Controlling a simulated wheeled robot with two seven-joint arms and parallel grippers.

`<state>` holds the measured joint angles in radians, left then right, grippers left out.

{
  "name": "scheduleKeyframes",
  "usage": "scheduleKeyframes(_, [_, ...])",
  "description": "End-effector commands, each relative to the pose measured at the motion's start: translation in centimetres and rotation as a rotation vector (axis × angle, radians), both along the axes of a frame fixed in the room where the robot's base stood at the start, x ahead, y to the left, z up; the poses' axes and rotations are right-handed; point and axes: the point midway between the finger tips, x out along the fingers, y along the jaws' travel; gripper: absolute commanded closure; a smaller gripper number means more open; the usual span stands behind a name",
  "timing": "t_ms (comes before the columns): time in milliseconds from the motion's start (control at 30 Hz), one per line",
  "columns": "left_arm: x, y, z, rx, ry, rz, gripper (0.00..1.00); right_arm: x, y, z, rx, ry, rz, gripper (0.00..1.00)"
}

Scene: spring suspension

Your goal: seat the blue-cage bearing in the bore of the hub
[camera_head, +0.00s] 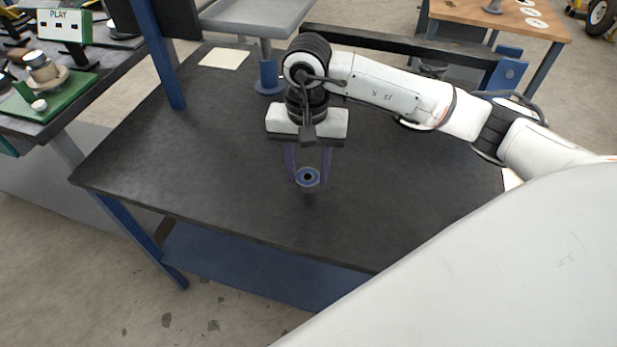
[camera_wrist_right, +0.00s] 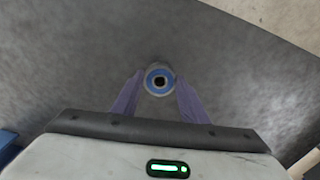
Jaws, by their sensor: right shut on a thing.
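The blue-cage bearing (camera_head: 308,178) is a small ring with a grey outer race, a blue band and a dark centre hole. My right gripper (camera_head: 308,173) is shut on it from both sides, above the front-middle part of the dark table. The bearing also shows in the right wrist view (camera_wrist_right: 159,81), between the two purple fingers (camera_wrist_right: 158,88). A metal cylindrical part (camera_head: 41,67) stands on a green board on the left bench; I cannot tell whether it is the hub. No bore is clear in either view. My left gripper is not in view.
The dark table top (camera_head: 200,150) is mostly bare, with a pale square (camera_head: 224,59) at its back left. A blue post (camera_head: 165,60) rises at its left edge. A grey tray (camera_head: 256,16) stands on a post behind. A "PLAY" sign (camera_head: 62,25) is on the left bench.

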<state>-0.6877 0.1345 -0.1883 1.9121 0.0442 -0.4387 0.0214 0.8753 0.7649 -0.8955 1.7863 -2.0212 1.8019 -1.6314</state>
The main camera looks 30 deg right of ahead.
Motion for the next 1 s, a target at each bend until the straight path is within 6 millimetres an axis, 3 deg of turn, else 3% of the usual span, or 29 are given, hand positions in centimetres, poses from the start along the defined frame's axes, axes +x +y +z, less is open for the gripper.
scheduleKeyframes(200, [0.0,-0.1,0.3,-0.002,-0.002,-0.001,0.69,-0.1,0.0,-3.0,0.000,0.003,0.001,0.88])
scheduleKeyframes(567, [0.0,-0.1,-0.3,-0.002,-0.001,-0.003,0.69,0.0,0.0,-3.6,0.000,0.000,0.003,0.88])
scheduleKeyframes(600, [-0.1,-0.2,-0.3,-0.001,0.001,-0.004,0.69,0.0,0.0,-3.7,-0.001,0.001,0.002,0.59])
scheduleKeyframes(700, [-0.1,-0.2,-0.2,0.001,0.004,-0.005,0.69,0.0,0.0,-3.5,-0.001,0.001,0.002,0.42])
scheduleKeyframes(1000, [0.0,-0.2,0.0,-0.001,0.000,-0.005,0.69,-0.1,0.0,-3.4,0.000,0.001,0.003,0.42])
